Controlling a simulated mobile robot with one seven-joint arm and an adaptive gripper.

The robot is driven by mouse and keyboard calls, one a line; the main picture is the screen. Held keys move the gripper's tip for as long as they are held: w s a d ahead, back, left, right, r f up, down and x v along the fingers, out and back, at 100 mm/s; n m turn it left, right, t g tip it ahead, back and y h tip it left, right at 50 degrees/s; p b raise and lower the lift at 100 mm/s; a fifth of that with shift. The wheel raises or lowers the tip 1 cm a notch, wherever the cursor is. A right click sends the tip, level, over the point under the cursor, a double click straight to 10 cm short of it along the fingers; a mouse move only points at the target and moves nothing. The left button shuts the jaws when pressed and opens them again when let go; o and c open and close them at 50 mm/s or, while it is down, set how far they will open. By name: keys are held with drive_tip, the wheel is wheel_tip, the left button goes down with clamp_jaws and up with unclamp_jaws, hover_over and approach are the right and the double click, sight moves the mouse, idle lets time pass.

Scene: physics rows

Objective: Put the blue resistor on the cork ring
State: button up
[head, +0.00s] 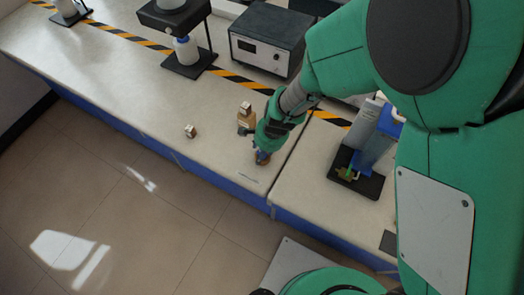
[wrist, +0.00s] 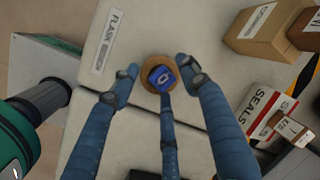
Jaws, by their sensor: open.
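The blue resistor (wrist: 162,80), a small blue block with a pale mark on top, appears in the wrist view within the round brown cork ring (wrist: 147,68), seemingly resting on it. My gripper (wrist: 160,84) has three blue fingers. They are spread open around the ring, one on the left, one on the right, one from below. The lower finger's tip is close to the resistor; whether it touches I cannot tell. In the head view my gripper (head: 262,156) points down at the bench's front edge and mostly hides the ring and resistor.
A "FLASK" label (wrist: 107,42) lies left of the ring. Brown boxes (wrist: 265,25) and a "SEALS" box (wrist: 265,112) stand to the right. In the head view a small box (head: 190,131) sits left on the bench (head: 130,85), and a black-based fixture (head: 368,185) stands right.

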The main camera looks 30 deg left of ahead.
drive_tip(key=p+v, duration=0.3)
drive_tip(key=v, duration=0.9)
drive_tip(key=shift+r+p, duration=0.25)
drive_tip(key=shift+p, duration=0.05)
idle(0.3)
drive_tip(key=w+d+r+n+t+p, duration=0.1)
drive_tip(key=w+d+r+p, duration=0.1)
drive_tip(key=d+r, duration=0.85)
drive_tip(key=w+d+r+n+t+p, duration=0.1)
drive_tip(key=w+d+r, duration=0.2)
drive_tip(key=d+r, duration=0.7)
drive_tip(key=s+d+r+t+h+p, duration=0.1)
drive_tip(key=s+d+r, duration=0.2)
drive_tip(key=d+r, duration=0.2)
drive_tip(key=s+d+r+n+t+p, duration=0.1)
drive_tip(key=s+d+r, duration=0.3)
drive_tip(key=d, duration=0.5)
drive_tip(key=s+d+r+n+t+h+p, duration=0.1)
drive_tip(key=s+d+r, duration=0.3)
drive_tip(key=d+r, duration=0.3)
drive_tip(key=shift+s+r+h, duration=0.2)
drive_tip(key=shift+r+h, duration=0.05)
drive_tip(key=shift+h, duration=0.05)
drive_tip(key=shift+o, duration=0.2)
